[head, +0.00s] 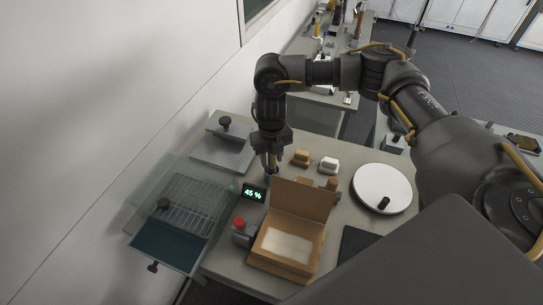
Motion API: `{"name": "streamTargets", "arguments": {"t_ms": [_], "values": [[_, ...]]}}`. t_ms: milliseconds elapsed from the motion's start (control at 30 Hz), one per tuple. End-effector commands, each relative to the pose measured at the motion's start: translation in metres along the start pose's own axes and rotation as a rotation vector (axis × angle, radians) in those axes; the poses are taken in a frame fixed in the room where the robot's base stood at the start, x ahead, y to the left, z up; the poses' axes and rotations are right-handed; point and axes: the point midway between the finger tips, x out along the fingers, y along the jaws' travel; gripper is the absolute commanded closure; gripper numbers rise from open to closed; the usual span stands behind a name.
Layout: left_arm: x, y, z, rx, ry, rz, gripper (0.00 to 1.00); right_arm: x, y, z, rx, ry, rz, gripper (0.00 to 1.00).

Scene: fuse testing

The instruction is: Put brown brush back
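A small brown block-like item (302,157), which looks like the brown brush, rests on the table behind the open cardboard box. A similar white item (329,165) lies just right of it. My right gripper (272,168) points down over the table, left of the brown item and apart from it, behind the box's raised lid. Its fingers look close together, but the view is too small to tell whether they are shut or hold anything. My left gripper is not in view.
The open cardboard box (271,263) stands at the front, beside a red button (239,222) and a display reading 45 % (254,193). A glass case with a wire rack (187,200) is at left. A round white plate (382,182) with a black knob is at right.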

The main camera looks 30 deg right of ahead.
Motion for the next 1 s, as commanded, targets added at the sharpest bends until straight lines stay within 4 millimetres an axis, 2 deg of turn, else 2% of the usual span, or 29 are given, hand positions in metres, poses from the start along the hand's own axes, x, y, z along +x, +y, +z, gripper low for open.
{"name": "streamTargets", "arguments": {"t_ms": [300, 467, 800, 1000], "values": [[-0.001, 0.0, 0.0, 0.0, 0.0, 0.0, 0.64, -0.001, 0.0, 0.0, 0.0, 0.0, 0.0, 0.57], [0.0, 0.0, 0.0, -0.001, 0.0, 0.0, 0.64, -0.013, 0.0, 0.001, -0.002, -0.005, 0.0, 0.57], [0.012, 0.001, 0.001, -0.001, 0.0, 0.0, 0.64, -0.079, 0.0, 0.001, -0.001, -0.007, -0.001, 0.57], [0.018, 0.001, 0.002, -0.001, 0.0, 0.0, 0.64, -0.11, 0.0, 0.001, -0.001, -0.004, 0.0, 0.57]]}}
